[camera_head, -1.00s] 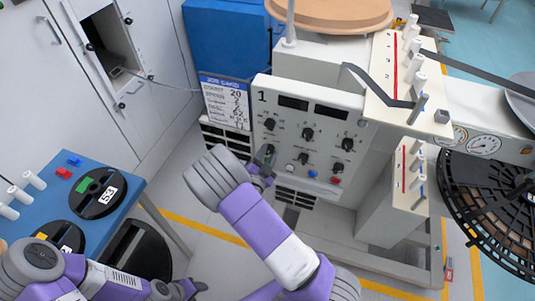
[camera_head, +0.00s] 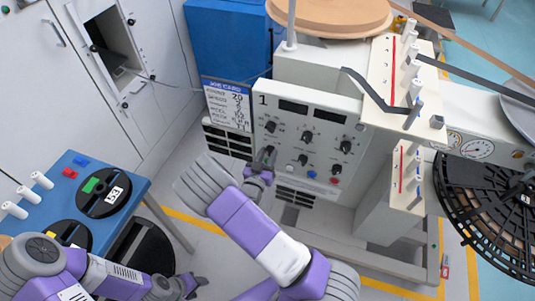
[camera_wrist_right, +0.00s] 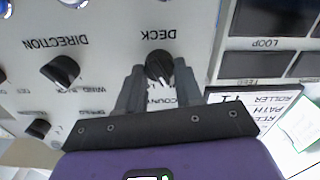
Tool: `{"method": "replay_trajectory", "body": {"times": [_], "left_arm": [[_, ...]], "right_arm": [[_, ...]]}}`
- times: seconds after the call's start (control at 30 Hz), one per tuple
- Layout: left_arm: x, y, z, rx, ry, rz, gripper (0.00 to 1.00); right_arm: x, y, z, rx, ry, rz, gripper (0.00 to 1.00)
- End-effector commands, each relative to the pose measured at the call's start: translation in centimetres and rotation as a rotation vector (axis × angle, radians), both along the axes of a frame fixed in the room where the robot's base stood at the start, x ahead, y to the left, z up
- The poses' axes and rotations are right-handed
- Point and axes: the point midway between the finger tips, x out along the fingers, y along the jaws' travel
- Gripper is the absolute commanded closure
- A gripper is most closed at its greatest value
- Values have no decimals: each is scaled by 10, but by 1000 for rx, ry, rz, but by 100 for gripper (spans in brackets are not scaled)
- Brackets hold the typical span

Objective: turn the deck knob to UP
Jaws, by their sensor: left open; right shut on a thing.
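The deck knob (camera_wrist_right: 159,65) is a small black knob under the word DECK on the control panel, which appears upside down in the right wrist view. The dark fingers of my right gripper (camera_wrist_right: 160,78) lie on both sides of it, shut on it. A pale mark shows on the knob, but I cannot read which position it points to. In the head view the right gripper (camera_head: 263,168) is at the lower left of the panel (camera_head: 318,128), partly covering the knob (camera_head: 269,152). My left gripper (camera_head: 194,285) is open and empty, low in front of the station.
Other black knobs, including the DIRECTION knob (camera_wrist_right: 60,73), and small coloured buttons (camera_head: 313,174) are close by on the panel. A job card (camera_head: 228,104) stands at the panel's left. A blue table (camera_head: 62,180) with reels is at the left. A large black reel (camera_head: 475,215) is at the right.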

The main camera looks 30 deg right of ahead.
Motion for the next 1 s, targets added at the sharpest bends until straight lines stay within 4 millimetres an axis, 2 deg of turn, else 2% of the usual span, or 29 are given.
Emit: {"method": "replay_trajectory", "body": {"times": [0.23,0.73,0.77,0.9,1.0], "left_arm": [[0,0,4,0,0,0,50],[0,0,4,0,0,0,50],[0,0,4,0,0,0,50],[0,0,4,0,0,0,50],[0,0,4,0,0,0,50]], "right_arm": [[0,1,-1,-50,61,1,95],[0,1,-1,-61,77,1,95],[0,1,-1,-61,76,1,63],[0,1,-1,-61,74,1,42],[0,0,-1,-61,74,1,39]]}}
